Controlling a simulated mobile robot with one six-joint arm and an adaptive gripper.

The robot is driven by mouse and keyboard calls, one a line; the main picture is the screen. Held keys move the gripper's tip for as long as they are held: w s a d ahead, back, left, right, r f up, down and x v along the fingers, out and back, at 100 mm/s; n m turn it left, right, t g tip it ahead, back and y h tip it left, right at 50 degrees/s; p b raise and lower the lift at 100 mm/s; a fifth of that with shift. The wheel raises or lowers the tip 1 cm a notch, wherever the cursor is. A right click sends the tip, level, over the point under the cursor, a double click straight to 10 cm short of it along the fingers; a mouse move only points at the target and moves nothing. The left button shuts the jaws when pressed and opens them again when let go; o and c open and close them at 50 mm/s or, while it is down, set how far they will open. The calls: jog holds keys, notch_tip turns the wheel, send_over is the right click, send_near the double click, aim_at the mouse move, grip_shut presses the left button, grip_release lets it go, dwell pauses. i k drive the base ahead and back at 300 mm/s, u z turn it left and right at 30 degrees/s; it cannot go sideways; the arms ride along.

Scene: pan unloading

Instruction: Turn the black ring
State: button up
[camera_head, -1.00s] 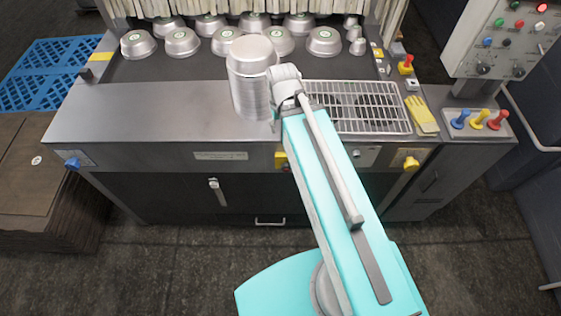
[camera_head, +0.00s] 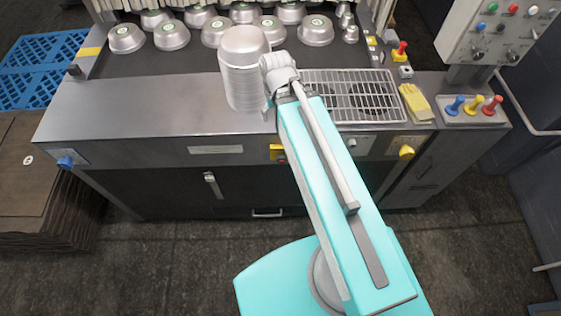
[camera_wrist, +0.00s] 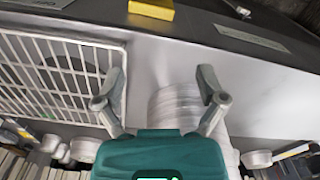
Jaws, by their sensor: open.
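I cannot make out a black ring for certain. Dark round knobs (camera_head: 478,55) show on the grey control panel (camera_head: 465,32) at the upper right, but a ring shape is not clear. A small black knob (camera_head: 74,70) stands at the machine's left end. My gripper (camera_wrist: 161,80) is open in the wrist view, with nothing held between its fingers. In the head view my wrist is just right of a tall stack of silver pans (camera_head: 243,80), and the fingers are hidden. The stack also shows beyond the fingers in the wrist view (camera_wrist: 175,104).
A wire grid (camera_head: 350,97) lies right of the stack, with yellow gloves (camera_head: 416,103) beside it. Blue, yellow and red levers (camera_head: 474,105) stand farther right. Several upturned pans (camera_head: 172,35) fill the back. The steel top left of the stack is clear.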

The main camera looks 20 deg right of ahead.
aim_at(282, 157)
jog(key=u, duration=0.15)
jog(key=k, duration=1.35)
jog(key=z, duration=0.55)
